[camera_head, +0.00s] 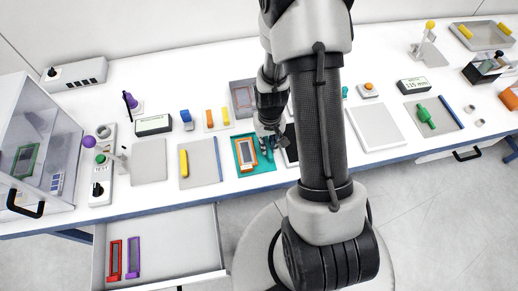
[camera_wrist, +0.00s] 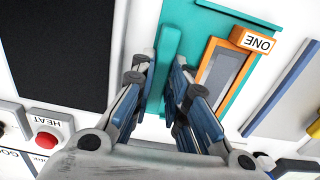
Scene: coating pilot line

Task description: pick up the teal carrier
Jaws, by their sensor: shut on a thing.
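I cannot tell whether the teal carrier is clear of the surface.
An open drawer (camera_head: 190,240) below the bench holds a red carrier (camera_head: 115,260) and a purple carrier (camera_head: 133,257). A clear cabinet (camera_head: 50,140) stands at the left. A dark plate (camera_wrist: 65,50) and a red HEAT button (camera_wrist: 47,141) lie left of my gripper in the wrist view.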

